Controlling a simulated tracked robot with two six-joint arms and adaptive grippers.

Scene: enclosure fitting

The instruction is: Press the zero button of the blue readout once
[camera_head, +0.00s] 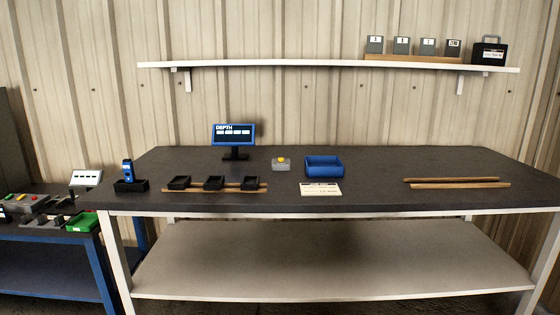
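A blue readout (233,134) labelled DEPTH stands on a black foot at the back of the dark workbench, left of the middle. Its screen shows a row of white marks. A small grey box with a yellow button (281,161) sits on the bench to the right of the readout. I cannot tell from its surface whether it is marked zero. Neither of my grippers is in view.
The dark workbench (370,180) also holds a blue bin (324,167), a white card (321,189), black trays (214,183) on a wooden strip, a blue device (128,173) in a black holder, and wooden rails (457,184). A shelf (330,63) hangs above. A blue side table (50,237) stands left.

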